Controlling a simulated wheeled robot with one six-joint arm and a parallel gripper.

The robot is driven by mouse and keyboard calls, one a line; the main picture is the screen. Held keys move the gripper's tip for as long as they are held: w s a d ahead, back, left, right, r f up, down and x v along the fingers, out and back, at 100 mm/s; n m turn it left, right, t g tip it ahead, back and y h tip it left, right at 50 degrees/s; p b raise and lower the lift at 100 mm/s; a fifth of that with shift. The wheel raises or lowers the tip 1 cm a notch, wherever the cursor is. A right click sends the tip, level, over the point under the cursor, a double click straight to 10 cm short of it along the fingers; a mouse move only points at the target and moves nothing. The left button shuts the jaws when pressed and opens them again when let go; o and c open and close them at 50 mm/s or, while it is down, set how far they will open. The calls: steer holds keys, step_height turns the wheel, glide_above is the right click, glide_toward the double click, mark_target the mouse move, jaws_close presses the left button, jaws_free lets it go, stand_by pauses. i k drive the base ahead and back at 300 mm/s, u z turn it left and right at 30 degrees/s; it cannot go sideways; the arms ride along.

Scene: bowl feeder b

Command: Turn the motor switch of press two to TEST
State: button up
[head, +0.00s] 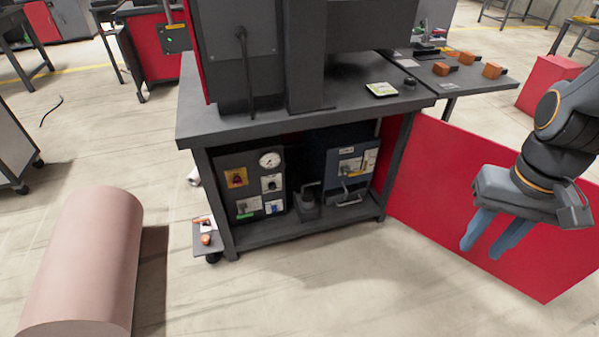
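A dark control panel (240,205) stands on the lower shelf, under the tabletop of a dark bench. It carries a red knob on a yellow plate (236,178), a round white gauge (269,160) and a small switch on a pale plate (271,183). Labels are too small to read, so I cannot tell which one is the motor switch, its setting, or whether this is press two. My gripper (482,251) is at the right, in front of a red panel, well apart from the controls. Its two blue-grey fingers point down, spread apart and empty.
The bench tabletop (310,112) overhangs the shelf. A blue unit (348,170) with a pale panel stands right of the control panel. A red panel (430,180) stands at the right. A pink cylinder (85,262) lies at the left. The floor in front is clear.

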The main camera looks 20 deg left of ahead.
mark_target(237, 181)
steer(key=z, duration=0.35)
steer(key=i, duration=1.5)
steer(key=u, duration=2.75)
